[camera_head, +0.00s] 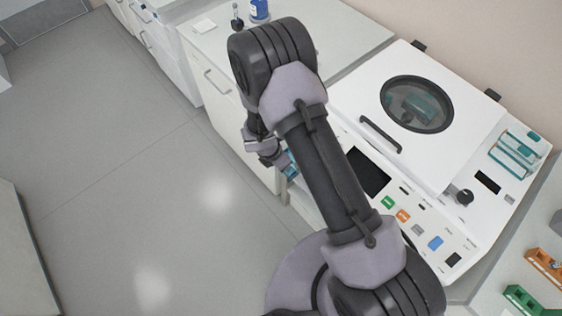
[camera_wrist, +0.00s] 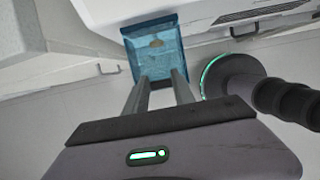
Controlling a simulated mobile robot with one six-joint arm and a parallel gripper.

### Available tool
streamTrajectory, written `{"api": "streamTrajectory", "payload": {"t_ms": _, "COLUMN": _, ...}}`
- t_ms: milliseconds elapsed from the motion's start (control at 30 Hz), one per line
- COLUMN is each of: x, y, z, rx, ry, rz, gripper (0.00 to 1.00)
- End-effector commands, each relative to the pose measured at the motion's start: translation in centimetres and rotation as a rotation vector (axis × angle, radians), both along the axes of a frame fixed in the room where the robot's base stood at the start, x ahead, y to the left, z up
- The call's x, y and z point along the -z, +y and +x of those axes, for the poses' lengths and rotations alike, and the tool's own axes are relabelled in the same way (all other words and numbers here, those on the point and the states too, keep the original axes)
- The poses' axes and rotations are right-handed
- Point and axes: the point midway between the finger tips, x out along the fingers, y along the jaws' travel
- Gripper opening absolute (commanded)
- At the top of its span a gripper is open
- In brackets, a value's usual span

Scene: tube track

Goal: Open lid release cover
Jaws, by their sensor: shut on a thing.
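The machine's white lid (camera_head: 440,125) is down, with a round window and a dark bar handle. The lid release cover (camera_wrist: 155,50) is a small blue translucent flap on the machine's side, with a pale spot behind it. In the head view a blue sliver of it (camera_head: 290,166) shows beside my arm. My gripper (camera_wrist: 159,78) has its two fingers at the cover's near edge and is shut on it. My gripper in the head view (camera_head: 268,152) is low at the machine's front left, partly hidden by my arm. Whether the cover is tilted open is hard to tell.
The control panel (camera_head: 436,243) with coloured buttons lies right of my arm. A tube rack (camera_head: 518,150) stands at the machine's right, with orange and green racks beyond. A counter with drawers (camera_head: 215,100) is at the left. The grey floor there is clear.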

Motion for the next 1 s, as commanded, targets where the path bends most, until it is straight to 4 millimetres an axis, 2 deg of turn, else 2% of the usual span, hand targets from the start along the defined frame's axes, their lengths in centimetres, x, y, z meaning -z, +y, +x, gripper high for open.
{"api": "streamTrajectory", "payload": {"t_ms": 67, "x": 0.0, "y": -0.2, "z": 0.1, "rx": 0.005, "ry": -0.002, "rz": -0.003, "gripper": 0.0}}
{"api": "streamTrajectory", "payload": {"t_ms": 100, "x": 0.0, "y": -0.2, "z": 0.1, "rx": 0.005, "ry": -0.002, "rz": -0.003, "gripper": 0.36}}
{"api": "streamTrajectory", "payload": {"t_ms": 200, "x": 0.0, "y": -0.1, "z": 0.1, "rx": 0.004, "ry": -0.002, "rz": -0.002, "gripper": 0.53}}
{"api": "streamTrajectory", "payload": {"t_ms": 500, "x": -0.1, "y": 0.0, "z": 0.0, "rx": 0.002, "ry": 0.0, "rz": -0.001, "gripper": 0.53}}
{"api": "streamTrajectory", "payload": {"t_ms": 633, "x": -1.6, "y": 0.3, "z": -0.1, "rx": 0.002, "ry": -0.003, "rz": 0.0, "gripper": 0.53}}
{"api": "streamTrajectory", "payload": {"t_ms": 767, "x": -5.0, "y": 1.2, "z": -0.7, "rx": 0.002, "ry": -0.005, "rz": 0.0, "gripper": 0.53}}
{"api": "streamTrajectory", "payload": {"t_ms": 1000, "x": -12.5, "y": 3.2, "z": -2.2, "rx": 0.002, "ry": -0.004, "rz": 0.001, "gripper": 0.53}}
